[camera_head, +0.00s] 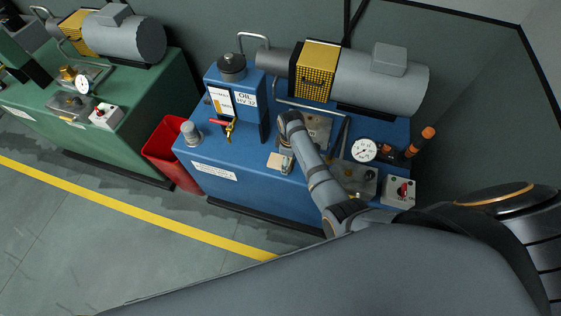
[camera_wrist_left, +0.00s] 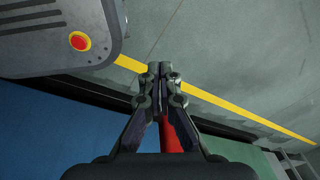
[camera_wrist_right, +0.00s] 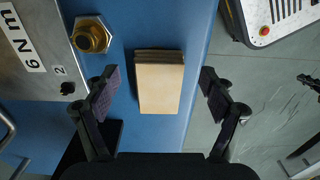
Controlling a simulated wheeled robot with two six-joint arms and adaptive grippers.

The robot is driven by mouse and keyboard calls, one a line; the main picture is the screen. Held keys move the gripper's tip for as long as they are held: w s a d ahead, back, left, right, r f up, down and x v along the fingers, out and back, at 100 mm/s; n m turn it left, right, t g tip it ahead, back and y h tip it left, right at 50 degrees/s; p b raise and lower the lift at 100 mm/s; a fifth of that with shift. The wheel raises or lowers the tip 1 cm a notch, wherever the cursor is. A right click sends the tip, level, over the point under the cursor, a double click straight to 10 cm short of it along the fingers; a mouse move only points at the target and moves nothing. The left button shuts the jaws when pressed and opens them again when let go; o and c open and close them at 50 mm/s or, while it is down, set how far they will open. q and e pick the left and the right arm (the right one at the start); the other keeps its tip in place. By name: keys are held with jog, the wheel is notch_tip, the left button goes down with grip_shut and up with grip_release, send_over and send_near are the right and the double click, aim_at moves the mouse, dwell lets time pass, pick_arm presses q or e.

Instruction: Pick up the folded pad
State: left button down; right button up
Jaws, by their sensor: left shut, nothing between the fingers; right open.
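The folded pad (camera_wrist_right: 160,88) is a beige rectangle with darker layered folds at one end, on the blue console top near its edge. In the head view the pad (camera_head: 273,160) is partly hidden by my right gripper (camera_head: 287,163). In the right wrist view my right gripper (camera_wrist_right: 159,80) is open, with one finger on each side of the pad and a gap between each finger and the pad. My left gripper (camera_wrist_left: 160,72) is shut and empty, above the floor side of the console; the head view does not show it.
A brass nut (camera_wrist_right: 91,36) and metal plate (camera_wrist_right: 35,50) lie beside the pad. The blue console (camera_head: 240,155) carries a red-handled valve (camera_head: 228,126), grey cap (camera_head: 190,133), gauge (camera_head: 364,150) and motor (camera_head: 380,82). A red bin (camera_head: 172,150) stands to its left.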

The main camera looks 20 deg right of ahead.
jog(key=shift+f, duration=0.65)
jog(key=shift+w+f, duration=0.1)
jog(key=shift+f, duration=0.1)
jog(key=c, duration=1.1)
pick_arm(q)
jog(key=shift+s+f, duration=0.2)
jog(key=shift+s, duration=0.5)
jog(key=shift+r, duration=0.1)
pick_arm(e)
jog(key=shift+r, duration=0.2)
